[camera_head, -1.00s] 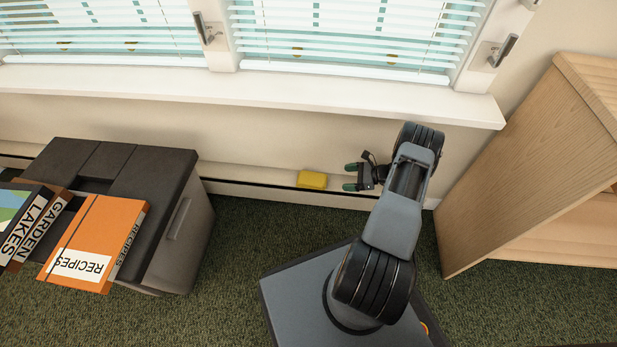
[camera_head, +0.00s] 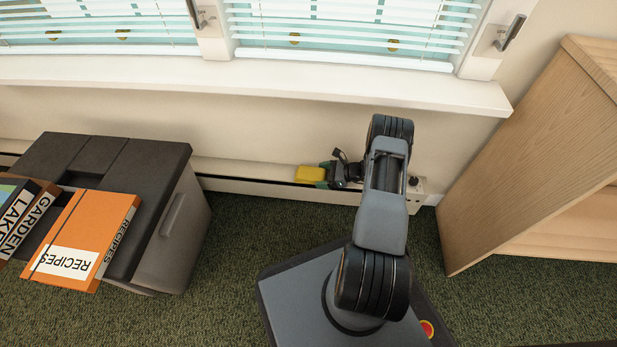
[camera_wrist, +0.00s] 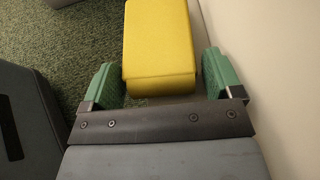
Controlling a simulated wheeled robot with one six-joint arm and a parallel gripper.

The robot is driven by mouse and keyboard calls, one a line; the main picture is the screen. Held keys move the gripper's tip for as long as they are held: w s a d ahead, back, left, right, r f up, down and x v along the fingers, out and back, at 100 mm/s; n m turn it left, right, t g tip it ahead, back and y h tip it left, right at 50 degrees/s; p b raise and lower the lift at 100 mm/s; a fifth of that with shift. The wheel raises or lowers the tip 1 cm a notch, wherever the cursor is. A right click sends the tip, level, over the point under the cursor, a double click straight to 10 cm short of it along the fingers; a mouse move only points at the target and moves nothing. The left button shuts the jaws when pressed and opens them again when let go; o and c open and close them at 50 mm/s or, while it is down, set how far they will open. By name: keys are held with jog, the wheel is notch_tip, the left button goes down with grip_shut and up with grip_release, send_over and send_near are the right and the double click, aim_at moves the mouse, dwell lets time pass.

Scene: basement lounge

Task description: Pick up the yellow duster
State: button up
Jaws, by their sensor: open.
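The yellow duster (camera_head: 309,174) is a small yellow block lying on the narrow ledge along the wall below the window. My gripper (camera_head: 327,173) is at its right end, with the green fingertips pointing left. In the wrist view the duster (camera_wrist: 158,45) lies between and ahead of the two green fingers of my gripper (camera_wrist: 160,80). Its near end is between the fingers, with a gap on the left and a narrower one on the right. The jaws are open and not closed on it.
The wall stands close behind the ledge (camera_head: 240,169), under the window sill (camera_head: 250,85). A dark cabinet (camera_head: 175,225) with orange and dark books (camera_head: 85,235) stands at left. A wooden shelf unit (camera_head: 520,160) stands at right. Green carpet (camera_head: 235,235) is clear between.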

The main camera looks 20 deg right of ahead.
jog(key=shift+c, duration=0.5)
jog(key=c, duration=0.6)
